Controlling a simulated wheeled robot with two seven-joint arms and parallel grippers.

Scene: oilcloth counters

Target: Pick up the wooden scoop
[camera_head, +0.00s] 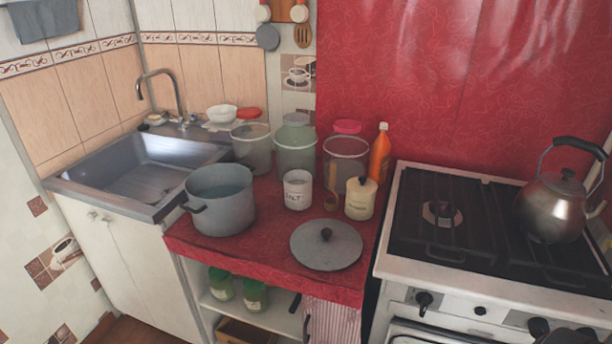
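The wooden scoop (331,188) is a small, narrow brown utensil on the red counter (270,235). It appears to stand or lean upright against the front of a clear container (345,158), with its rounded end low near the counter. A white salt jar (298,190) stands just left of it and a cream lidded jar (360,198) just right.
A large grey pot (221,205) stands at the left of the counter, and a round grey lid (326,250) lies at the front. Clear containers and an orange bottle (380,153) stand behind. A stove with a kettle (556,205) is right, a sink (145,172) left.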

